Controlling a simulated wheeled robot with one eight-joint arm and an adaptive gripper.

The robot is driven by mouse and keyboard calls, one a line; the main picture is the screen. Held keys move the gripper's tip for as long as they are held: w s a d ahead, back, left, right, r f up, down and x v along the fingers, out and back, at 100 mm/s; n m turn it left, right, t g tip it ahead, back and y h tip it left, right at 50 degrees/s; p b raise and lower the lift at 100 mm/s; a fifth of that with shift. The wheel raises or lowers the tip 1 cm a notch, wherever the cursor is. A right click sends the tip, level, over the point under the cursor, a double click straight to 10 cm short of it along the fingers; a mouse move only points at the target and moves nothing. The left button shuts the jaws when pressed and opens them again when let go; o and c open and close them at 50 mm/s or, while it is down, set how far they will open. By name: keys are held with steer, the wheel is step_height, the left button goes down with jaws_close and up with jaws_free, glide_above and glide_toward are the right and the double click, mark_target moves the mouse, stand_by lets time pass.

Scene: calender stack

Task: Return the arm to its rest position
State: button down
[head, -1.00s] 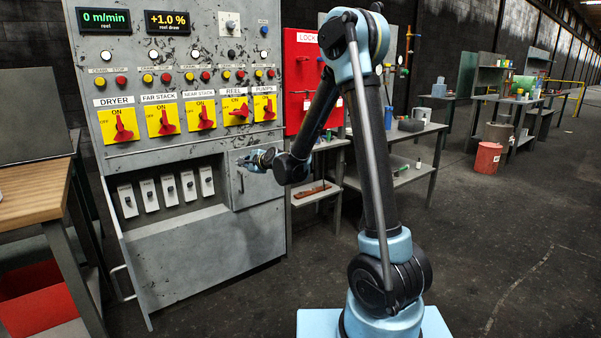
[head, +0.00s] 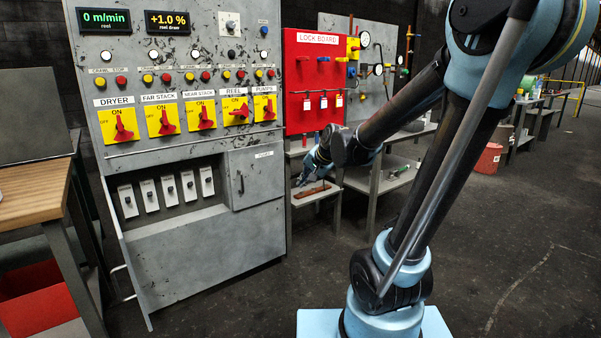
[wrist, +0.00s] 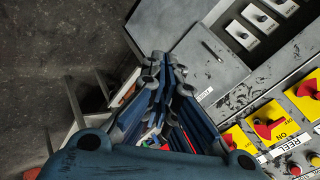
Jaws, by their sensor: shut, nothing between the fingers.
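My arm (head: 400,118) stands right of centre in the head view, leaning right at the top, with its forearm reaching down and left. My gripper (head: 303,180) is small and dark at the forearm's end, in front of the low shelf right of the control cabinet. In the wrist view my gripper (wrist: 163,62) has its fingers together, with nothing seen between them. It touches nothing that I can make out.
The grey control cabinet (head: 215,250) with yellow switches stands left of my gripper. A red lock board (head: 315,75) hangs behind it. A low shelf (head: 318,194) holds a brown tool. A wooden-topped table (head: 35,190) is at far left.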

steer(key=s+d+f+n+g+h, duration=0.2)
steer(key=s+d, duration=0.6)
steer(key=s, duration=0.4)
steer(key=s+d+f+n+g+h, duration=0.2)
steer(key=s+d+f+n, duration=0.2)
steer(key=s, duration=0.9)
steer(key=d+f, duration=0.3)
steer(key=d, duration=0.2)
steer(key=shift+s+f+h, duration=0.2)
steer(key=shift+h, duration=0.2)
steer(key=c, duration=1.5)
jaws_free()
steer(key=shift+s+d+f+g, duration=0.15)
steer(key=shift+s+d+g, duration=0.1)
steer(key=shift+s+g, duration=0.05)
steer(key=shift+c, duration=0.5)
steer(key=shift+a, duration=0.1)
